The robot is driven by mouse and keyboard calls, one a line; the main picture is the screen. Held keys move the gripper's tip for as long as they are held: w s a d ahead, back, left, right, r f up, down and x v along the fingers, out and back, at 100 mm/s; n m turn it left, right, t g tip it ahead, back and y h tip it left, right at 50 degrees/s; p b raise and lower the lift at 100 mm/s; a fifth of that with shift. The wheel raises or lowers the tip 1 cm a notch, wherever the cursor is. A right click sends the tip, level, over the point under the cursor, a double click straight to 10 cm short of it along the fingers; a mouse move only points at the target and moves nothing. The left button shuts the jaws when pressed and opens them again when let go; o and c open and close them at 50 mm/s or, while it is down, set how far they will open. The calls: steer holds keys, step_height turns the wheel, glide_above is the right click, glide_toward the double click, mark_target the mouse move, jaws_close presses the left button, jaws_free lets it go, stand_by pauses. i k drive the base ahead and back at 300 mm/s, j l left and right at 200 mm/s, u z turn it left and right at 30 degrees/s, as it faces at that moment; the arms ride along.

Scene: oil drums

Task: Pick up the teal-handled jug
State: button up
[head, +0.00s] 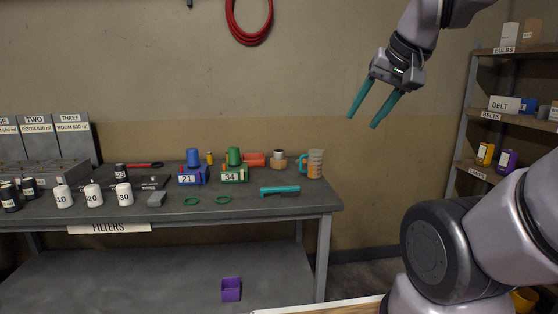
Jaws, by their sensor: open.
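A jug (315,163) with an orange and pale body stands upright at the back right end of the grey workbench (270,213). Its handle is on its left side and looks teal, though it is small in this view. My gripper (362,121) is open and empty, with two teal fingers pointing down and to the left. In the picture it is above and to the right of the jug, clearly apart from it.
A teal tool (280,190) lies in front of the jug, and an orange-brown pot (278,160) stands left of it. Labelled blocks, cups and green rings (223,199) cover the bench further left. Shelves (484,116) stand at right.

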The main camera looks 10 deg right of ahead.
mark_target(315, 159)
steer(key=z, duration=0.35)
steer(key=i+j+z, duration=0.15)
steer(key=z, duration=0.2)
steer(key=i+j+z, duration=0.15)
steer(key=z, duration=0.2)
steer(key=i+j+z, duration=0.1)
steer(key=j+z, duration=0.25)
steer(key=i+j+z, duration=0.1)
steer(key=j, duration=0.3)
steer(key=i+j, duration=0.15)
steer(key=j, duration=0.3)
steer(key=i+j+z, duration=0.15)
steer(key=j, duration=0.3)
